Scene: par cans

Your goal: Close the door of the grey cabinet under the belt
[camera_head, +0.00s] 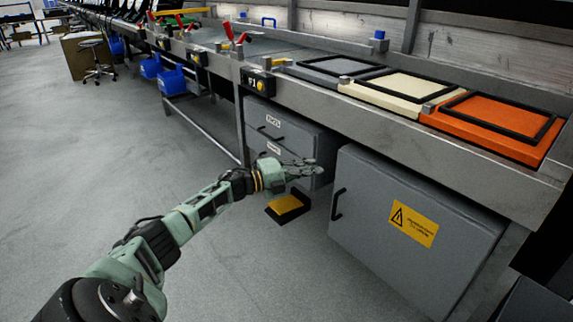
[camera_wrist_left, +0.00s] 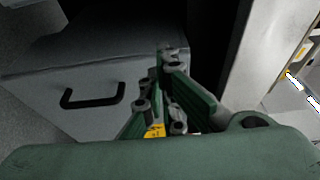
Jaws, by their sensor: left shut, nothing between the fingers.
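The grey cabinet door (camera_head: 385,255) stands under the belt at the right, with a black handle near its left edge and a yellow warning label. I cannot tell for sure how far it is open. My left gripper (camera_head: 318,170) is shut and empty, to the left of the door and in front of the drawer unit, apart from the handle as far as I see. In the left wrist view, its fingers (camera_wrist_left: 160,98) are together beside a grey front with a black handle (camera_wrist_left: 92,96); I cannot tell which unit that is. My right gripper is not in view.
A grey drawer unit (camera_head: 285,137) stands left of the cabinet. A black and yellow pedal (camera_head: 288,208) lies on the floor below the gripper. The belt frame (camera_head: 350,107) runs above, carrying grey, cream and orange framed panels (camera_head: 500,118).

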